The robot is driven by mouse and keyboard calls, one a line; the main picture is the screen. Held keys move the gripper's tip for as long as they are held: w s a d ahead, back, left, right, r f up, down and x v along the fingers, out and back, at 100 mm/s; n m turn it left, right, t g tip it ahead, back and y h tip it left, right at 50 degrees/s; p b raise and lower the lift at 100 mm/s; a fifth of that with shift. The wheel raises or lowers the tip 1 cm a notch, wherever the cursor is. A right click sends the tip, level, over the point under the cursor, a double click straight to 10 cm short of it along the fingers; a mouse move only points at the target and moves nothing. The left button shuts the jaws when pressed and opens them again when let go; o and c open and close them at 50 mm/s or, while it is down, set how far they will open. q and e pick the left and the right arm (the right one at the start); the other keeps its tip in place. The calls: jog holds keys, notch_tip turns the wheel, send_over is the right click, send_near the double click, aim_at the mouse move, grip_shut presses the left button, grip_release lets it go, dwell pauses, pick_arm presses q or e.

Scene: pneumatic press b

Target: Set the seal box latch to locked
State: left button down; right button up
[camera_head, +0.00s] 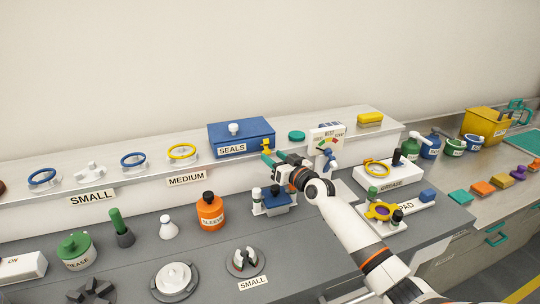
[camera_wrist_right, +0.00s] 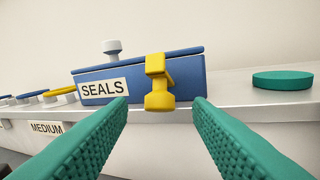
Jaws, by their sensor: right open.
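The blue seal box (camera_head: 241,136) labelled SEALS stands on the raised shelf, with a white knob on its lid. Its yellow latch (camera_head: 266,147) is on the box's right front. In the right wrist view the latch (camera_wrist_right: 158,82) hangs over the front face of the box (camera_wrist_right: 190,72), and the lid looks slightly tilted. My right gripper (camera_head: 268,158) is just in front of the latch. In the wrist view its green fingers (camera_wrist_right: 160,110) are open, one on each side below the latch, with nothing between them. My left gripper is not in view.
A green disc (camera_head: 297,136) lies right of the box. A gauge sign (camera_head: 327,138) and a blue valve (camera_head: 330,158) stand further right. Yellow and blue rings on holders, such as the yellow ring (camera_head: 182,151), line the shelf to the left. An orange bottle (camera_head: 210,212) stands below.

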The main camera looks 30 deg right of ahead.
aim_at(265, 147)
jog(key=shift+w, duration=1.3)
jog(key=shift+c, duration=0.6)
